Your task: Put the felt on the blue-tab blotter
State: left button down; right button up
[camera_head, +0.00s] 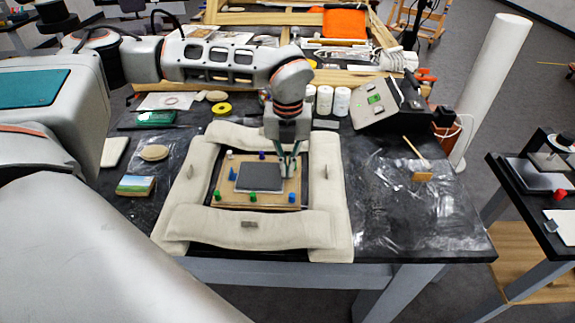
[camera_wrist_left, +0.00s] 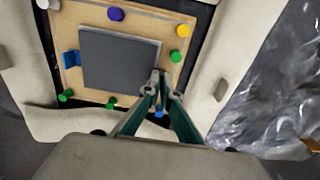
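A flat dark grey square (camera_head: 258,177) lies on a tan board (camera_head: 228,198) inside the padded frame. I take it for the felt, but its material is not clear. It also shows in the left wrist view (camera_wrist_left: 118,58). A blue tab (camera_wrist_left: 71,63) stands at its left edge; I cannot make out a separate blotter. My left gripper (camera_head: 289,174) points down at the square's right edge. In the left wrist view its fingertips (camera_wrist_left: 162,88) are a little apart, with nothing clearly between them. My right gripper is out of view.
Coloured pegs, such as a green one (camera_head: 221,196), stand around the board. Thick cream pads (camera_head: 250,229) form a raised border. Clear plastic sheeting (camera_head: 405,205) covers the table's right side. A second table is at far right.

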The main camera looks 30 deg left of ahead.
pick_arm(q)
jog(key=shift+f, duration=0.25)
jog(key=c, duration=2.2)
grip_release()
jog(key=shift+r, duration=0.1)
notch_tip(320, 180, up, 12)
jog(key=shift+f, duration=0.1)
